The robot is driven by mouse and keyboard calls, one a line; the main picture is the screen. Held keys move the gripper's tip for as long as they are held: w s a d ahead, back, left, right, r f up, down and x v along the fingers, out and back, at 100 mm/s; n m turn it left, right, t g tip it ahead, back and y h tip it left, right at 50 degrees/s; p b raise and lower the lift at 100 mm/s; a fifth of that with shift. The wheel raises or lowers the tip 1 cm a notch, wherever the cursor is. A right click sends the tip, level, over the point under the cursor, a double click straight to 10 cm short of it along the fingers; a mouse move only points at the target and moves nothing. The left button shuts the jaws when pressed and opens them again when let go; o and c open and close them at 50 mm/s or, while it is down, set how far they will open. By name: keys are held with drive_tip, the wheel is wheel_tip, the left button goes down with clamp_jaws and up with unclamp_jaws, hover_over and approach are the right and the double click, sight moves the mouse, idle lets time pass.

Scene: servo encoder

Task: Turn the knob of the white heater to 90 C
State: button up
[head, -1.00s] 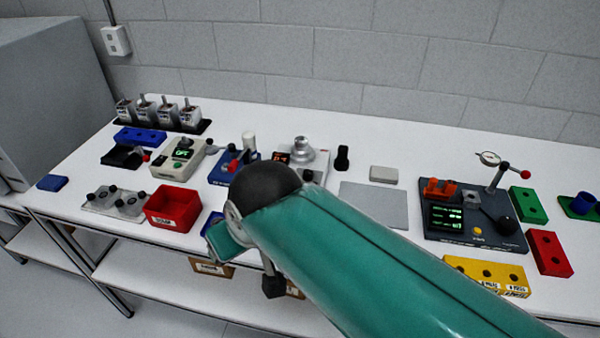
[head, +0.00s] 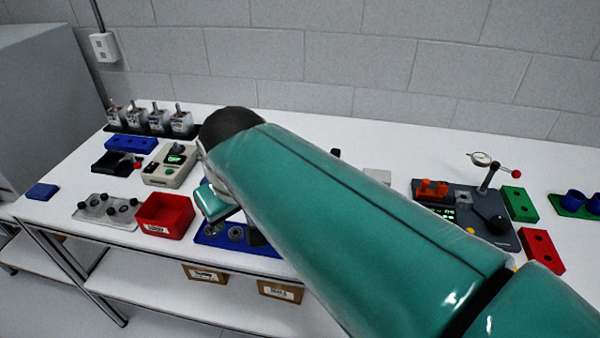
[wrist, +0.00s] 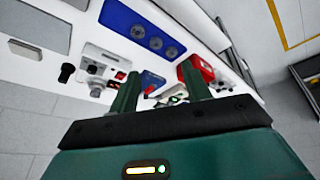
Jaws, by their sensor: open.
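The white heater (wrist: 101,57) shows in the wrist view at the upper left, with a small red display and a silver round part on it. A small dark knob (wrist: 96,91) shows at its edge, too small to read its setting. In the head view the heater is hidden behind my arm. My gripper (wrist: 158,86) is open and empty in the wrist view, its two green fingers apart. It is apart from the heater, which lies beyond and left of the fingers. In the head view my fingers are mostly hidden.
A blue plate with round sockets (wrist: 146,30) lies near the bench front. A red bin (head: 165,215) and a grey-green device (head: 171,163) stand to its left. A blue device (wrist: 151,81) shows beside the heater. A black upright object (wrist: 67,72) stands nearby.

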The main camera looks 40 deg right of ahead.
drive_tip(key=w+d+r+g, duration=0.1)
drive_tip(key=w+d+g, duration=0.2)
drive_tip(key=w+d, duration=0.9)
drive_tip(key=w+d+f+g+y, duration=0.1)
drive_tip(key=w+d+f+y, duration=0.15)
drive_tip(key=d, duration=1.25)
drive_tip(key=shift+h, duration=0.45)
drive_tip(key=f, duration=1.4)
drive_tip(key=shift+s+a, duration=0.15)
drive_tip(key=shift+s, duration=0.1)
drive_tip(key=shift+c, duration=0.5)
drive_tip(key=c, duration=0.9)
